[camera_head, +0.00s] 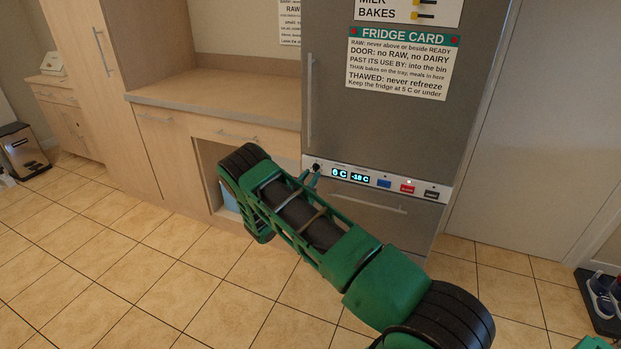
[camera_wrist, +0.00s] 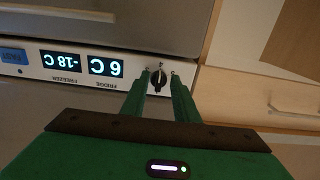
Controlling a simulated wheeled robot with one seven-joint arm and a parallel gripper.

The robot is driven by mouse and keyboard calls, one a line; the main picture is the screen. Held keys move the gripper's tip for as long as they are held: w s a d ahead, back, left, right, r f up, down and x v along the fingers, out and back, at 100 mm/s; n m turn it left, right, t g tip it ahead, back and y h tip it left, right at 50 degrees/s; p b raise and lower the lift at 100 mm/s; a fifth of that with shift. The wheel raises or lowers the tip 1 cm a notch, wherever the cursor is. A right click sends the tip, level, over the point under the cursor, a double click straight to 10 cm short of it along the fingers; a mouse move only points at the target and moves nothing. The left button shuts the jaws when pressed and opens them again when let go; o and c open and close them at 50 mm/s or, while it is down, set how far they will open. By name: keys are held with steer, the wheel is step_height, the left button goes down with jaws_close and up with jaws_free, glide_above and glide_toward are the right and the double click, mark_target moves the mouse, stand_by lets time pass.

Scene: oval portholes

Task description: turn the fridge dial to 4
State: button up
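The fridge dial (camera_wrist: 159,79) is a small dark knob with a light pointer line, on the pale control strip (camera_wrist: 136,65) of the fridge. In the wrist view, which looks upside down, my gripper (camera_wrist: 159,78) has its two green fingers apart, one on each side of the dial. I cannot tell whether the fingers touch it. The display beside the dial (camera_wrist: 106,67) reads 6 C, and the freezer display (camera_wrist: 60,61) reads -18 C. In the head view the dial (camera_head: 316,167) shows at the strip's left end, with my gripper (camera_head: 313,178) at it. The dial's numbers are too small to read.
Blue, red and dark buttons (camera_head: 407,188) sit further right on the strip. The fridge door handle (camera_head: 310,100) rises above the dial, and a lower handle (camera_head: 366,202) is below. A wooden counter (camera_head: 225,90) stands left. The tiled floor in front is clear.

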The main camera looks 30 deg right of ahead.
steer(key=v, duration=0.9)
steer(key=shift+a+f, duration=0.15)
steer(key=shift+a, duration=0.1)
steer(key=shift+s, duration=0.1)
